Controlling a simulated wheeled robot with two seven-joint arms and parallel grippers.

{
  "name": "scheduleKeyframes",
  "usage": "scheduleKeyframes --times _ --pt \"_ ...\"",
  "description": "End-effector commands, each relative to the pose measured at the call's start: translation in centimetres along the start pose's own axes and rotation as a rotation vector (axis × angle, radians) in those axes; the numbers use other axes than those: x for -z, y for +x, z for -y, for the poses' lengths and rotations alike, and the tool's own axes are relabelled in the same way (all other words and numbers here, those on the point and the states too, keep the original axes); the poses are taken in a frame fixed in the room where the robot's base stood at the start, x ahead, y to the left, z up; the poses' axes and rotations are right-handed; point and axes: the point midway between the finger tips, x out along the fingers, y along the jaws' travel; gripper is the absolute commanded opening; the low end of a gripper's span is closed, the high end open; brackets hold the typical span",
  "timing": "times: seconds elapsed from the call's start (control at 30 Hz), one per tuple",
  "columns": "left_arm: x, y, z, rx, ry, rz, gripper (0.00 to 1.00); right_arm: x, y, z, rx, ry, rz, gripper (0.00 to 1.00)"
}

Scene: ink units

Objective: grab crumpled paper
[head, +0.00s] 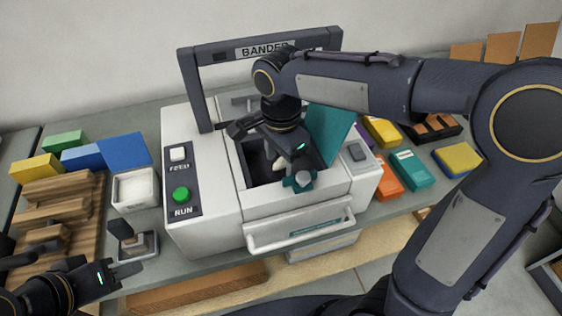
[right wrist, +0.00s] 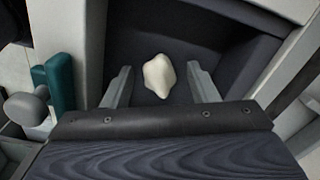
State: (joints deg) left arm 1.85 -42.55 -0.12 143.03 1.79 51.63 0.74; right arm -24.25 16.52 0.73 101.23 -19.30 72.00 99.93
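The crumpled paper (right wrist: 159,75) is a small off-white lump inside the dark opening of the grey bander machine (head: 200,225). In the head view only a pale bit of the paper (head: 280,162) shows beside my gripper. My right gripper (head: 287,163) reaches down into the opening. In the right wrist view its two fingers (right wrist: 162,88) are apart, one on each side of the paper, with gaps between. The teal cover (head: 330,132) of the opening stands raised. My left gripper (head: 122,272) is at the lower left, its fingers apart and empty.
Left are the FEED and RUN buttons (head: 181,194), a white container (head: 135,205), colored boxes and a wooden rack (head: 60,200). Colored packs (head: 411,169) lie right of the machine.

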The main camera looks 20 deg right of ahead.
Motion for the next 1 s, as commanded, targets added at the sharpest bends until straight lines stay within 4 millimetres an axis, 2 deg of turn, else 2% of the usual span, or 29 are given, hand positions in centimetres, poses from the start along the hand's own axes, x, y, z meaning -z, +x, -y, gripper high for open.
scheduleKeyframes --times 0.03,0.3,0.37,0.73,0.93,1.0 --pt "0.0 0.0 0.0 0.0 0.0 0.0 0.36 0.0 0.0 0.0 0.0 0.0 0.0 0.47" --pt "0.0 0.0 0.0 0.0 0.0 0.0 0.36 0.0 0.0 0.0 0.0 0.0 0.0 0.12" --pt "0.0 0.0 0.0 0.0 0.0 0.0 0.36 0.0 -0.1 0.0 0.0 0.0 0.0 0.06" --pt "0.0 -0.1 0.0 0.0 0.0 0.0 0.36 0.0 -0.8 0.0 0.001 0.0 0.0 0.06" --pt "0.2 -0.3 -0.1 0.0 0.0 0.0 0.36 0.0 -3.6 0.1 0.006 0.0 0.001 0.06" --pt "0.1 -0.2 -0.1 0.0 0.0 0.0 0.36 0.2 -4.8 -1.2 0.008 0.001 0.0 0.06"
